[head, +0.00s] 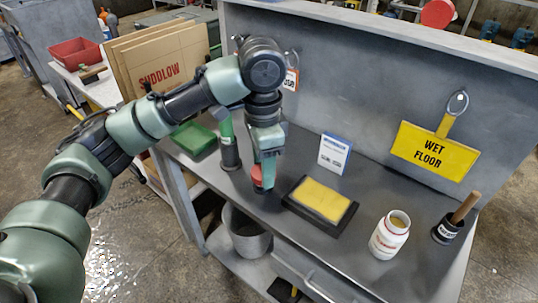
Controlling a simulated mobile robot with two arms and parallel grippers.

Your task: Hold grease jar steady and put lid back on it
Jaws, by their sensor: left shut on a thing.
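The grease jar (390,236) is a white jar with red marking, upright near the front right of the grey bench. Its mouth is open and shows tan contents. My left gripper (264,182) points down over the bench, left of the black-framed yellow pad and well apart from the jar. It is shut on a small red thing (257,177) that looks like the lid; the fingers and wrist hide part of it. I cannot tell whether it touches the bench. My right gripper is not in view.
A black-framed yellow pad (320,203) lies between my left gripper and the jar. A black cup (447,230) with a wooden handle stands right of the jar. A white-and-blue card (334,153) stands behind the pad. A green-topped bottle (229,148) is left of my gripper.

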